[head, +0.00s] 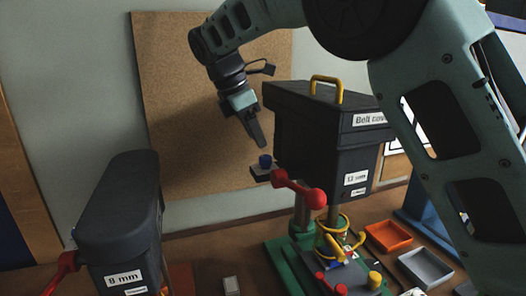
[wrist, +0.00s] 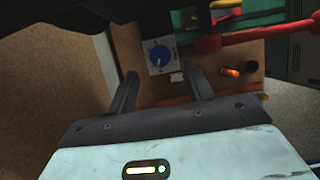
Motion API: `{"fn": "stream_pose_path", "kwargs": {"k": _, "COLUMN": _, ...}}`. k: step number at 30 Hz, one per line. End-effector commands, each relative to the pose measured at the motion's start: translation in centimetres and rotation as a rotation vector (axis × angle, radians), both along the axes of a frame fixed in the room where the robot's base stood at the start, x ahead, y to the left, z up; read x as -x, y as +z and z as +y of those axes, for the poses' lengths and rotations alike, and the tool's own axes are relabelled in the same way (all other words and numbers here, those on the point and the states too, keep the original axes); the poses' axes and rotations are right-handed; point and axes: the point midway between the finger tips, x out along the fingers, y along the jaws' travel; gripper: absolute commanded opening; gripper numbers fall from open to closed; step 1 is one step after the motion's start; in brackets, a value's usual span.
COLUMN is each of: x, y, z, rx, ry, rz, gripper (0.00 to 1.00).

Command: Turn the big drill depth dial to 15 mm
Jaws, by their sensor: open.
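The big drill (head: 330,140) is the black-headed machine with a yellow handle on its belt cover and a "12 mm" label. Its depth dial (head: 265,161) is a small blue knob on a dark bracket at the head's left side. In the wrist view the blue dial (wrist: 160,55) sits on a pale plate with scale marks. The pointer setting and numbers are too small to read. My gripper (head: 261,143) is just above the dial. In the wrist view my gripper (wrist: 165,73) is open, fingers apart, with the dial seen beyond the gap and nothing held.
A red feed lever (head: 300,188) reaches out right beside the dial. A smaller drill (head: 122,215) marked "8 mm" stands at left. An orange tray (head: 388,236) and a grey tray (head: 425,268) lie on the bench at right. A cork board (head: 200,80) hangs behind.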

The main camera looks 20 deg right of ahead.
Motion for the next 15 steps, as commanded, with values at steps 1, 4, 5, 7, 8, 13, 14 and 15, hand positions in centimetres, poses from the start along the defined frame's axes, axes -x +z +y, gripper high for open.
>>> {"fn": "stream_pose_path", "kwargs": {"k": 1, "x": 0.1, "y": -0.8, "z": -0.4, "rx": 0.001, "ry": -0.001, "rz": 0.004, "gripper": 0.51}}
{"fn": "stream_pose_path", "kwargs": {"k": 4, "x": 0.1, "y": -2.4, "z": -1.1, "rx": 0.002, "ry": -0.001, "rz": 0.003, "gripper": 0.51}}
{"fn": "stream_pose_path", "kwargs": {"k": 5, "x": 0.1, "y": -2.9, "z": -1.3, "rx": 0.002, "ry": -0.001, "rz": 0.003, "gripper": 0.51}}
{"fn": "stream_pose_path", "kwargs": {"k": 7, "x": 0.1, "y": -3.8, "z": -1.7, "rx": 0.001, "ry": -0.001, "rz": 0.002, "gripper": 0.51}}
{"fn": "stream_pose_path", "kwargs": {"k": 8, "x": 0.0, "y": -4.1, "z": -1.8, "rx": 0.001, "ry": -0.001, "rz": 0.002, "gripper": 0.51}}
{"fn": "stream_pose_path", "kwargs": {"k": 13, "x": 0.0, "y": -5.4, "z": -2.3, "rx": 0.000, "ry": 0.000, "rz": 0.001, "gripper": 0.51}}
{"fn": "stream_pose_path", "kwargs": {"k": 14, "x": 0.0, "y": -5.5, "z": -2.3, "rx": 0.000, "ry": 0.000, "rz": 0.001, "gripper": 0.51}}
{"fn": "stream_pose_path", "kwargs": {"k": 15, "x": 0.0, "y": -5.5, "z": -2.3, "rx": 0.000, "ry": 0.000, "rz": 0.000, "gripper": 0.51}}
